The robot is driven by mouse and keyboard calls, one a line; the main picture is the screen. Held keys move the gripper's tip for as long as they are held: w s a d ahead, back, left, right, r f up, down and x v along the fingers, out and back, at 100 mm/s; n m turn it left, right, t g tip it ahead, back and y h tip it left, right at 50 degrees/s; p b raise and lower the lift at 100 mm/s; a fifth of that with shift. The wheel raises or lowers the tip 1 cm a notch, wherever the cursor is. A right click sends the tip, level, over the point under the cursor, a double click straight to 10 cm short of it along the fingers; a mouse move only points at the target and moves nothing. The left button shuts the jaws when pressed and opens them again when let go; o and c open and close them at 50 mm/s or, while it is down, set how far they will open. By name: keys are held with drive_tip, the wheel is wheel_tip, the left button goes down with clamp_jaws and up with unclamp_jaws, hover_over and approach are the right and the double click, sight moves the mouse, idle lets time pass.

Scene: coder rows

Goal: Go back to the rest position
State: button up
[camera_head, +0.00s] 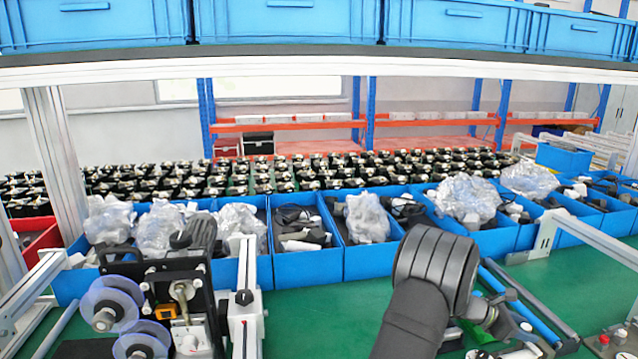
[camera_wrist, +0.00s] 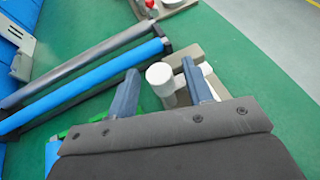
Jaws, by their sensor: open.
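My gripper (camera_wrist: 159,68) is open in the wrist view, its two dark blue-grey fingers spread apart. A white round-topped part (camera_wrist: 162,77) on a beige block (camera_wrist: 183,62) shows in the gap between the fingers; no contact is visible, and I cannot tell its distance from them. In the head view my dark arm stands at the lower right centre over the green table (camera_head: 318,290), and it hides most of the gripper.
Blue bins (camera_head: 303,266) holding parts and clear bags line the table's back. A black device with clear reels (camera_head: 110,303) stands at the left beside a white upright frame (camera_head: 245,310). Blue and grey rollers (camera_wrist: 95,75) lie left of the fingers. Blue crates (camera_head: 290,22) sit on an overhead shelf.

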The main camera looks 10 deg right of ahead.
drive_tip(key=shift+s+d+f, duration=0.15)
drive_tip(key=shift+d+f, duration=0.05)
drive_tip(key=shift+d, duration=0.3)
drive_tip(key=v, duration=1.7)
drive_tip(key=x, duration=1.7)
drive_tip(key=shift+s+d+f, duration=0.1)
drive_tip(key=shift+d, duration=0.05)
drive_tip(key=shift+a+n+t, duration=0.2)
drive_tip(key=shift+n+t, duration=0.6)
drive_tip(key=shift+n+t+h, duration=0.3)
drive_tip(key=shift+n+t, duration=1.3)
drive_tip(key=shift+t, duration=0.2)
drive_tip(key=shift+n+t, duration=0.6)
drive_tip(key=shift+t, duration=0.1)
